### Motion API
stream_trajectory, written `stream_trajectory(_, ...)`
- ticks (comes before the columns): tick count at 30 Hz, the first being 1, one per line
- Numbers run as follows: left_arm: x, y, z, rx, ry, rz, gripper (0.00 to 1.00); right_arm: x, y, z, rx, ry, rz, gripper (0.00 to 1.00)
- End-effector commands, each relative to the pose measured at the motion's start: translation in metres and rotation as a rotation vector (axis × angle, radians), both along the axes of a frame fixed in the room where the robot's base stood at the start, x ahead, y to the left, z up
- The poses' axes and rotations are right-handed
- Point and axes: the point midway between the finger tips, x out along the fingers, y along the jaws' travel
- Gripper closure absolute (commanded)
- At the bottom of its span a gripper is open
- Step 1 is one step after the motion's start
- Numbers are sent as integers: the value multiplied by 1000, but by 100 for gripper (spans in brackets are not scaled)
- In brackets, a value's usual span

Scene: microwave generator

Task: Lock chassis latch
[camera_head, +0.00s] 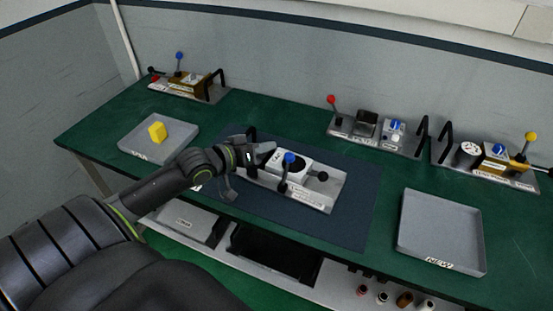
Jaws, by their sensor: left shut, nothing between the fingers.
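The chassis (318,195), a grey metal base, lies on the dark blue mat in the middle of the bench. It carries a white block (300,160), an upright lever with a blue ball knob (289,158) and a black knob (322,176) at its right. I cannot tell which of these is the latch, or whether it is locked. My left gripper (268,147) is shut and empty at the chassis's left end, left of the blue knob. It hides part of that end, and I cannot tell whether it touches. My right gripper is not in view.
An empty tray marked NEW (440,225) stands at right. Modules with levers and black handles line the back: one left (190,88), two right (375,135) (490,165). The mat's right part is clear.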

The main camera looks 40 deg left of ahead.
Motion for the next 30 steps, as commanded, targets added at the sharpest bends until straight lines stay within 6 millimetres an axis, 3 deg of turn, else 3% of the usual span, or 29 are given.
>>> stream_trajectory(1, 8, -3, -3, -6, -2, -1, 100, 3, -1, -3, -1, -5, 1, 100)
stream_trajectory(12, 20, -19, -28, -3, 0, -1, 100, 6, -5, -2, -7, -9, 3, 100)
stream_trajectory(26, 21, -21, -32, 0, 0, -1, 100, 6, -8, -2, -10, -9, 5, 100)
stream_trajectory(30, 30, -23, -39, -3, -1, -1, 100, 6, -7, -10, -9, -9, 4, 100)
